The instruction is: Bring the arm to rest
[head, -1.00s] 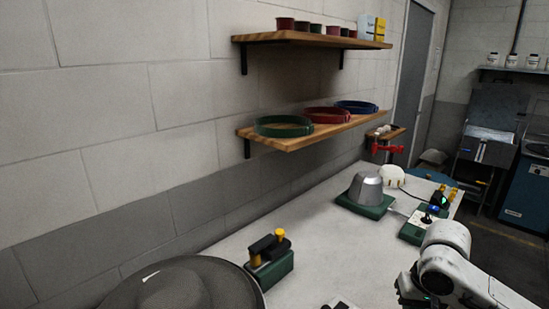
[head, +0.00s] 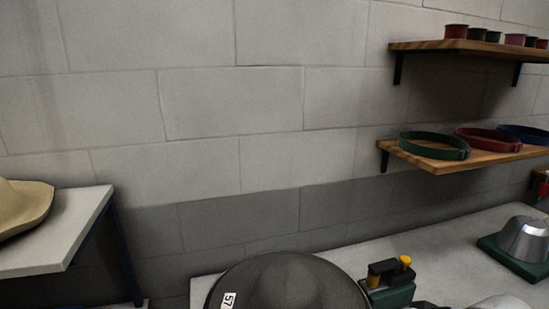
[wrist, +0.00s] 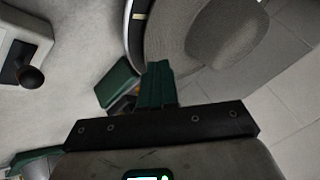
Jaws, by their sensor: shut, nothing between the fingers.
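My gripper (wrist: 157,85) shows in the wrist view with its green fingers together and nothing between them. It points toward a grey brimmed hat (wrist: 225,30) and seems apart from it, though the gap is hard to judge. In the head view the grey hat (head: 285,285) is at the bottom edge, with a white tag reading 57. The gripper itself is not seen in the head view; pale rounded parts at the bottom right look like my arm.
A green device with a black handle and yellow knobs (head: 390,292) stands beside the hat. A grey metal dome on a green base (head: 523,240) is at the right. A tan hat (head: 22,208) lies on a side table (head: 75,235). Wall shelves (head: 470,157) hold coloured bands.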

